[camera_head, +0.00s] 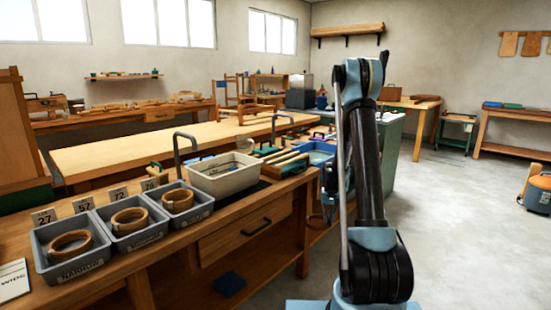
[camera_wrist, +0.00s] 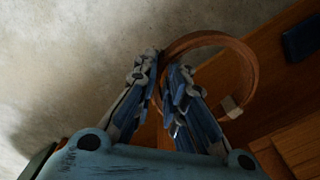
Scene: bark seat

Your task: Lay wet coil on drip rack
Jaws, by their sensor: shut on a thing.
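My gripper (camera_wrist: 165,68) is shut on a brown coil (camera_wrist: 250,66) in the wrist view. The coil is a thin ring with a small pale tag or clip at its lower right. One side of it lies between the fingers. In the head view my gripper (camera_head: 329,188) is partly hidden behind my arm, in front of the bench's right end. The held coil is hard to make out there. A pair of wooden bars (camera_head: 288,163), possibly the drip rack, lies on the bench right of a white basin (camera_head: 222,180); I cannot tell for sure.
Grey trays (camera_head: 70,262) with coiled rings and number cards line the bench's left part. A blue tray (camera_head: 318,152) stands near its right end. Curved metal pipes rise by the basin. An orange machine (camera_head: 536,190) stands far right. The floor between is clear.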

